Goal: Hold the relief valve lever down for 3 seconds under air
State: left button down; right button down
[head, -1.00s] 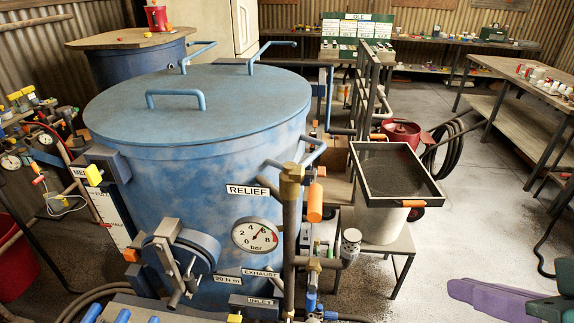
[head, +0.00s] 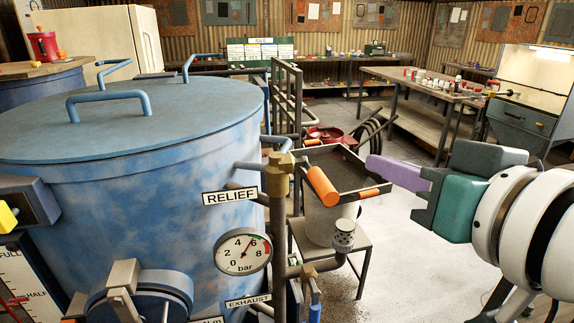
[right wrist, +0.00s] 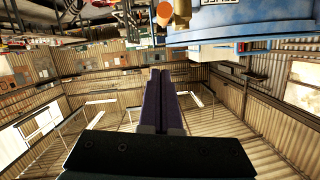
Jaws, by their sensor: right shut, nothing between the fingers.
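The relief valve is a brass body (head: 279,176) on an upright pipe beside the blue pot (head: 150,180), next to the RELIEF label (head: 230,197). Its lever has an orange grip (head: 323,186) sticking out to the right and tilted. The orange grip also shows at the top of the right wrist view (right wrist: 160,12). My right gripper (head: 370,166) has purple fingers, shut and empty, pointing left. In the picture its tips are just right of the grip and slightly higher, with a visible gap. The pressure gauge (head: 243,251) needle points up and right. My left gripper is out of view.
An orange piece (head: 369,193) sits at the tray's front edge. A workbench (head: 440,85) is farther back. Open floor lies to the right.

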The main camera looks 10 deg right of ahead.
jog(key=p, duration=0.2)
send_over(334, 190)
notch_tip(334, 190, down, 2)
jog(key=f, duration=0.3)
jog(key=shift+w+d, duration=0.1)
jog(key=shift+d, duration=0.1)
jog(key=shift+a+f, duration=0.15)
jog(key=shift+f, duration=0.5)
